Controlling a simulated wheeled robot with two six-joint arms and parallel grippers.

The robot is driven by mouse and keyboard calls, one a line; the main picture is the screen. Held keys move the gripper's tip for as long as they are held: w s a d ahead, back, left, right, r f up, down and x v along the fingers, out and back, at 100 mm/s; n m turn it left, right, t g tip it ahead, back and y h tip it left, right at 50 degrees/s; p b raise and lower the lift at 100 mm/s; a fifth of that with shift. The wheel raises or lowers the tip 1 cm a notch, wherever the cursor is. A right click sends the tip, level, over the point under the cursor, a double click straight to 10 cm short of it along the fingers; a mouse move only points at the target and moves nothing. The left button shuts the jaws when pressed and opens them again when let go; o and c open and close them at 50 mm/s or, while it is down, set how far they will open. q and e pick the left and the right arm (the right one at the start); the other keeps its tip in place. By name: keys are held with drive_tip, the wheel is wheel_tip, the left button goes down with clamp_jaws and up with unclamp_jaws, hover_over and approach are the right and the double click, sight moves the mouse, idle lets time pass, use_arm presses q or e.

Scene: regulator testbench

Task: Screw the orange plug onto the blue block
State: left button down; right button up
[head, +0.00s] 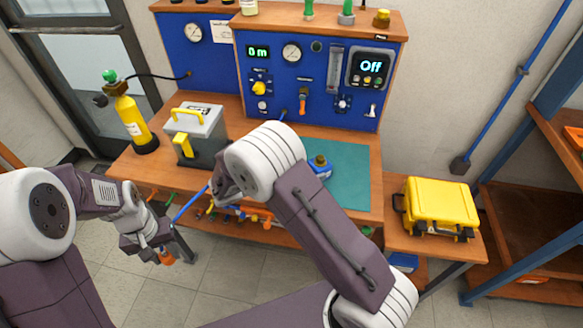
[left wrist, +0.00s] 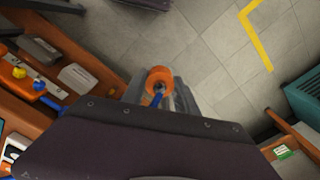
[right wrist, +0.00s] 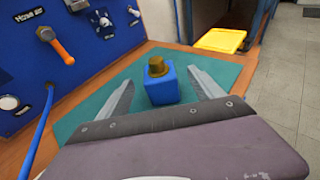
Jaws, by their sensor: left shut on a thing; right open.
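The blue block (head: 323,173) sits on the green mat, with a brass fitting (right wrist: 157,66) on its top. In the right wrist view the block (right wrist: 162,90) stands between my open right gripper's (right wrist: 161,77) fingers, with gaps on both sides. In the head view my arm hides most of that gripper. The orange plug (left wrist: 159,76) is between the fingers of my left gripper (left wrist: 160,88), which is shut on it. A blue hose or stem shows at the plug. In the head view the plug (head: 166,257) hangs below my left gripper (head: 156,248), in front of the bench and away from the block.
The green mat (head: 352,190) is otherwise clear. The blue instrument panel (head: 270,105) stands behind it. A grey box with yellow handle (head: 205,122) and a yellow cylinder (head: 133,122) stand at left. A yellow case (head: 440,204) sits right. Colored parts lie on a lower shelf.

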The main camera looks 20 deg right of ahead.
sight(317, 163)
drive_tip(key=shift+d, duration=0.1)
drive_tip(key=x, duration=0.5)
drive_tip(key=shift+w+r, duration=0.2)
clamp_jaws()
